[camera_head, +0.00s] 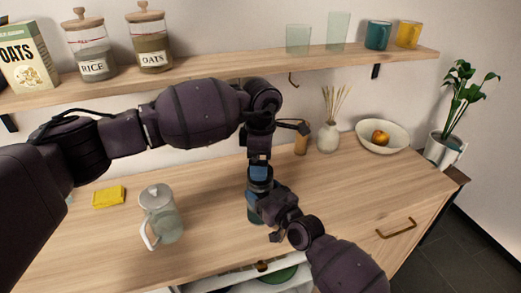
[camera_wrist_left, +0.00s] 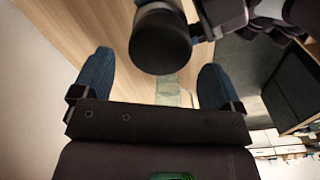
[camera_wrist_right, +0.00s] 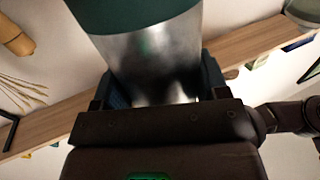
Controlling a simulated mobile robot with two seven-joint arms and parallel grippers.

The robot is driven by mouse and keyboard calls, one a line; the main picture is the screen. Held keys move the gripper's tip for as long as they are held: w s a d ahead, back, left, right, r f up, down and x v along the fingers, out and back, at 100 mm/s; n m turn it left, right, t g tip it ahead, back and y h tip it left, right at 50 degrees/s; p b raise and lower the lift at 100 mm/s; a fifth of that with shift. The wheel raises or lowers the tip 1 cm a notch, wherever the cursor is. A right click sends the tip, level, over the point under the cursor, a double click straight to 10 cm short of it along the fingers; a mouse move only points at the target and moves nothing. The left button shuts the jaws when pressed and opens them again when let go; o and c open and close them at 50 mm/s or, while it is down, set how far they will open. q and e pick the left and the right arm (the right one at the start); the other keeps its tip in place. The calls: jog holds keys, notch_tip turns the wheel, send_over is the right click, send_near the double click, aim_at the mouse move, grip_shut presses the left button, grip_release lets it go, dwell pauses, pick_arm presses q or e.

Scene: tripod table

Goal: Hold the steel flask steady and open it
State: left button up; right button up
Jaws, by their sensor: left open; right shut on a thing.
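The steel flask (camera_head: 252,210) stands upright on the wooden counter, mostly hidden by my grippers in the head view. In the right wrist view its bare steel body (camera_wrist_right: 158,62) and a dark green band show between the fingers. My right gripper (camera_head: 266,208) is shut around the flask body from the right. My left gripper (camera_head: 259,172) points down over the flask top, open. In the left wrist view a dark round cap (camera_wrist_left: 160,50) shows near the gap between the blue fingers; I cannot tell whether they touch it.
A glass jug with a lid (camera_head: 162,215) stands left of the flask, and a yellow sponge (camera_head: 109,197) lies further left. Behind are a reed vase (camera_head: 328,137) and a bowl (camera_head: 383,136) with fruit. A shelf (camera_head: 210,72) runs above. An open drawer shows at the front edge.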

pick_arm(q)
jog(key=shift+f, duration=2.35)
jog(key=c, duration=0.9)
jog(key=n, duration=0.3)
jog(key=shift+c, duration=0.2)
jog(key=shift+r, duration=0.4)
jog(key=shift+r, duration=0.35)
jog(key=shift+r, duration=0.45)
